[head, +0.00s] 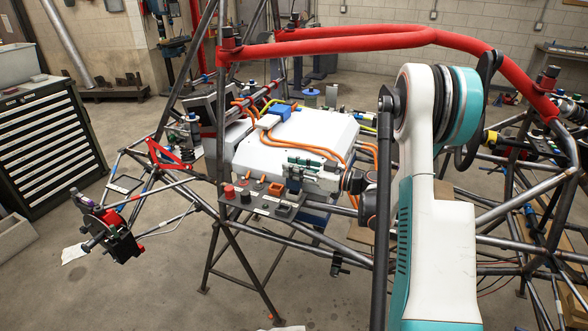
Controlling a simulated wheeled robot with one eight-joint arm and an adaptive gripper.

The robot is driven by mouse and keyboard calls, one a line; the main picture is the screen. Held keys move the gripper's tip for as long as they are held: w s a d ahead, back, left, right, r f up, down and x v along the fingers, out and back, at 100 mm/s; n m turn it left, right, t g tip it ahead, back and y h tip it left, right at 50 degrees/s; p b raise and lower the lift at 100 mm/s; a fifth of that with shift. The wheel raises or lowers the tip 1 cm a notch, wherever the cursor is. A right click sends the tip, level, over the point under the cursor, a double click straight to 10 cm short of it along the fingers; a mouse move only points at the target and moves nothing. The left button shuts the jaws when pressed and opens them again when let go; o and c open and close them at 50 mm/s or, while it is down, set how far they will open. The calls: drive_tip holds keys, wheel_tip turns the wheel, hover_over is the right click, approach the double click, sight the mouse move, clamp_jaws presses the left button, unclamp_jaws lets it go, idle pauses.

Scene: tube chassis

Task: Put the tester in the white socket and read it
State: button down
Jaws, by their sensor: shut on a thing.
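My gripper (312,178) is at the middle of the view, just above the right end of the small control panel (236,207). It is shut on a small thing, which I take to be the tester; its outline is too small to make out. Green and grey parts (301,163) show right at the gripper, and I cannot tell which belong to the tester. The panel carries a red button (229,191), orange connectors (275,189) and dark sockets (284,210). I cannot pick out the white socket or any reading.
A white battery box (300,132) with orange cables lies behind the panel. Steel chassis tubes surround it, with a red padded hoop (350,44) above. A drawer cabinet (45,140) stands at the left.

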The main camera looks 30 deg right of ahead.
drive_tip(key=shift+f+b, duration=0.6)
drive_tip(key=shift+b, duration=0.1)
idle(0.6)
drive_tip(key=c, duration=1.6)
unclamp_jaws()
drive_tip(key=b+v, duration=0.1)
drive_tip(key=v, duration=1)
drive_tip(key=shift+b, duration=0.4)
